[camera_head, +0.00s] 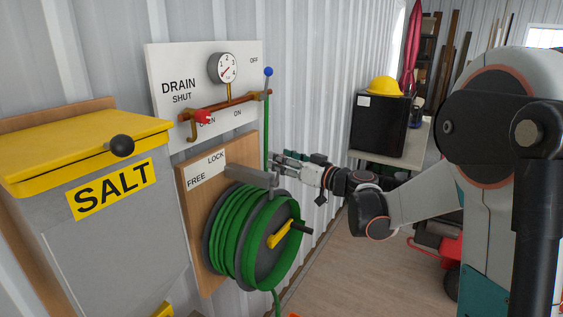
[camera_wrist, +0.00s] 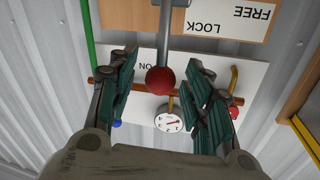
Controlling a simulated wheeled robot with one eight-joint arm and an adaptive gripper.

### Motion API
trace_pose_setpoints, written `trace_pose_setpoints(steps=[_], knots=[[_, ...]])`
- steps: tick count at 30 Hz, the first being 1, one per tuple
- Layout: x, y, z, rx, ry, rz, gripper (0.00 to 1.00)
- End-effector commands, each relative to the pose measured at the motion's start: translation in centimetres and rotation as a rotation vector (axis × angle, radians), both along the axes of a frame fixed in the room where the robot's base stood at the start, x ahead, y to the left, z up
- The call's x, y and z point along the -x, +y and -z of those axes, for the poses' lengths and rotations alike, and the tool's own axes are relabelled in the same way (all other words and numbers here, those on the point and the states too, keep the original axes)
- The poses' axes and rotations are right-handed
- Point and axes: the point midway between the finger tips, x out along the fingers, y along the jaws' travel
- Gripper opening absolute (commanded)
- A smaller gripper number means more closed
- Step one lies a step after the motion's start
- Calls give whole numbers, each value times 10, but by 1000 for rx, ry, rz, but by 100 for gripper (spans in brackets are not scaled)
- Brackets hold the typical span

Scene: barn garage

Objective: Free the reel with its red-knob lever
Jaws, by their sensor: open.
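The hose reel (camera_head: 265,235) with green hose hangs on a wooden board (camera_head: 205,275). Its grey lever (camera_head: 248,177) stands out from the board on the LOCK side of the FREE/LOCK label (camera_head: 205,172). The lever also shows in the wrist view (camera_wrist: 165,35), ending in a red knob (camera_wrist: 160,80). My gripper (camera_head: 281,163) is open at the lever's outer end. In the wrist view its fingers (camera_wrist: 162,62) stand either side of the knob, with gaps visible on both sides. The knob is not clearly visible in the head view.
Above the reel, a white DRAIN panel (camera_head: 160,60) carries a gauge (camera_head: 222,68), a pipe with a red handle (camera_head: 203,117) and a blue-tipped lever (camera_head: 268,72). A salt bin (camera_head: 120,240) stands left. A bench with a black cabinet (camera_head: 380,128) is behind my arm.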

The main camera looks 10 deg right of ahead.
Motion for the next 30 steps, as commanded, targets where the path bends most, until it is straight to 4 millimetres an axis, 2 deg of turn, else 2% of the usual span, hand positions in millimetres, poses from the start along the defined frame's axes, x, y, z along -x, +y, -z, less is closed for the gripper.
trace_pose_setpoints(steps=[12, 18, 30], knots=[[-7, 4, 0, 0, 0, 1, 46], [-7, 4, 0, 0, 0, 1, 0], [-4, 7, 0, 30, -31, 1, 0]])
